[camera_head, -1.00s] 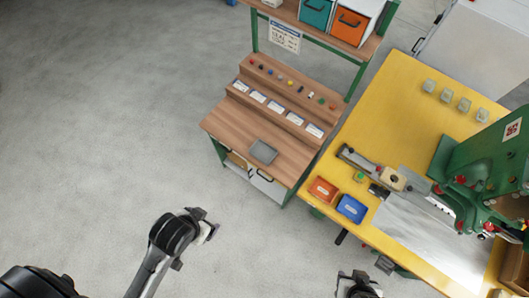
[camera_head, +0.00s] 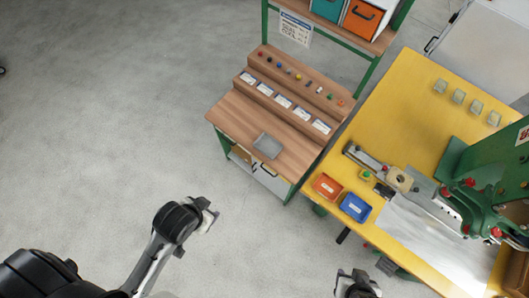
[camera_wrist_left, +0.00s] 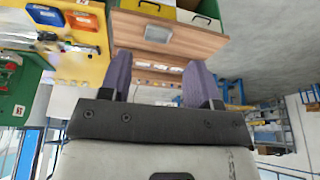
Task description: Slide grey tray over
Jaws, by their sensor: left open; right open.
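The grey tray (camera_head: 267,146) lies flat near the front edge of the wooden bench top (camera_head: 240,118). It also shows in the left wrist view as a small pale tray (camera_wrist_left: 158,33) on the wood. My left gripper (camera_head: 208,214) is in front of the bench, over the floor, apart from the tray. In the left wrist view its two purple fingers (camera_wrist_left: 160,82) are spread with nothing between them. My right gripper (camera_head: 358,281) is at the lower edge of the head view, open, away from the tray; its lower part is cut off.
The bench's raised steps carry labels and several small coloured pieces (camera_head: 299,77). To the right is a yellow table (camera_head: 403,95) with an orange bin (camera_head: 327,187), a blue bin (camera_head: 355,207) and a green machine (camera_head: 490,165). The floor left of the bench is clear.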

